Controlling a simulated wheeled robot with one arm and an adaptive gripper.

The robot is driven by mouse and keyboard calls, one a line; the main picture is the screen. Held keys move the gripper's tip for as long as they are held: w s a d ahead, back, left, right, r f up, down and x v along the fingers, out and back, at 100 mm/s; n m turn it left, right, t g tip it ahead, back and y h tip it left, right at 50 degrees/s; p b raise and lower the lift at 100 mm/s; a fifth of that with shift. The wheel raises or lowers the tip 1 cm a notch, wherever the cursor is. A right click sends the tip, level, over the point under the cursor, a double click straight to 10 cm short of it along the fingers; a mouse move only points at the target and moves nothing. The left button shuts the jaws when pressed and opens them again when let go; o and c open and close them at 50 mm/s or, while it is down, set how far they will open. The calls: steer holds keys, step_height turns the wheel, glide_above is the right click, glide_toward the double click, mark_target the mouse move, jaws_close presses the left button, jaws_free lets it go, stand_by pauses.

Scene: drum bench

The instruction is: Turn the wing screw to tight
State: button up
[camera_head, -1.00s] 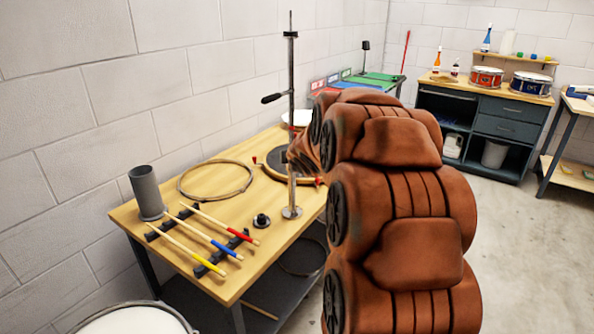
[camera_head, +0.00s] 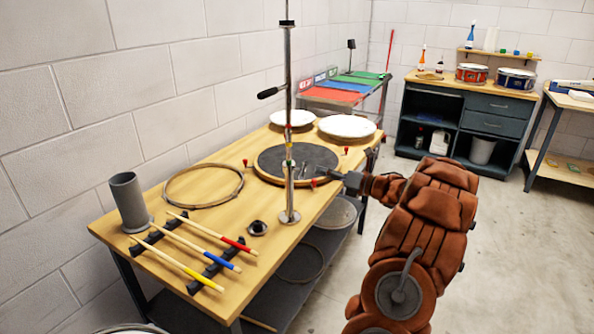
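A metal stand pole (camera_head: 289,110) rises from a round foot on the front right of the wooden bench. A dark lever-like piece (camera_head: 271,93) sticks out left from its upper part. I cannot tell for sure which piece is the wing screw. My gripper (camera_head: 329,176) is right of the collar, in front of the round drum pad (camera_head: 270,165), apart from the lever. Its fingers are small and blend with the pad, so their opening is unclear.
The bench (camera_head: 228,212) also holds a wooden hoop (camera_head: 203,202), a grey cylinder (camera_head: 128,201), drumsticks on black rests (camera_head: 205,277), a small black part (camera_head: 257,228) and white drumheads (camera_head: 347,126). Red screws stand around the pad. The floor to the right is clear.

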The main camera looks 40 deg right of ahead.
mark_target(306, 170)
steer(key=shift+n+y, duration=0.4)
steer(key=x, duration=0.2)
steer(key=p+x, duration=0.1)
steer(key=x, duration=0.1)
steer(key=p+x, duration=0.1)
steer(key=x, duration=0.1)
steer(key=shift+a+f, duration=0.25)
steer(key=shift+a, duration=0.1)
steer(key=shift+w+a+f+p, duration=0.15)
steer(key=shift+w+p, duration=0.15)
steer(key=shift+w, duration=0.35)
jaws_close()
